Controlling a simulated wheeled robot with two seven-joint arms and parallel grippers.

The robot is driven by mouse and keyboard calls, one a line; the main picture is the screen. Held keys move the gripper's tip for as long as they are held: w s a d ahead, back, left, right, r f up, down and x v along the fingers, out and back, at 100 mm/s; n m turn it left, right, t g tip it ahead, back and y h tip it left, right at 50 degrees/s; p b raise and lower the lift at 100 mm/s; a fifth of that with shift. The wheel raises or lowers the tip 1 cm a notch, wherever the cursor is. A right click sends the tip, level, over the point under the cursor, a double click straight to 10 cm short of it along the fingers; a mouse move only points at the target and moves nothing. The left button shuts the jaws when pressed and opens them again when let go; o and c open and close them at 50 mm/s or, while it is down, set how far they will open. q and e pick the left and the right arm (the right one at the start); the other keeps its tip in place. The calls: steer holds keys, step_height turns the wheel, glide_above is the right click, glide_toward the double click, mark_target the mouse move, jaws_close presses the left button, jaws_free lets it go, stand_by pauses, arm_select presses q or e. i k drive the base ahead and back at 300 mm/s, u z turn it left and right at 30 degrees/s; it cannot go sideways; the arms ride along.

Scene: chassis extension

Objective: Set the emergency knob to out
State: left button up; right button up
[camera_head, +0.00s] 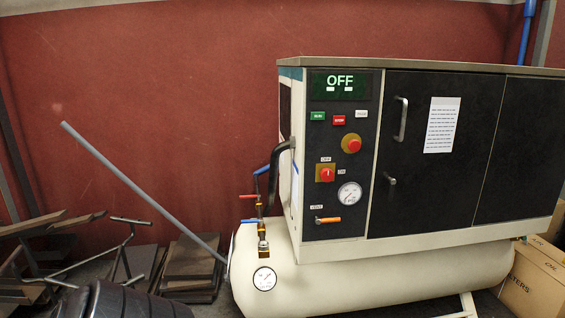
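The emergency knob (351,143) is a round red button on a yellow base. It sits on the dark control panel (321,232) at the left of the compressor's front, to the right of and below the display (340,86), which reads OFF. From this head-on angle I cannot tell whether the knob is pressed in or out. A red rotary switch (326,173) on a yellow plate is below and left of it. Neither of my grippers shows in the head view.
A pressure gauge (349,195) and an orange-handled lever (327,219) are lower on the panel. A cabinet door with a handle (401,119) adjoins it. The cream tank (380,282) bulges out below. A long grey bar (142,188) slants at left. Cardboard boxes (536,280) stand at right.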

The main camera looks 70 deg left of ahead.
mark_target(354, 146)
steer(key=u, duration=1.75)
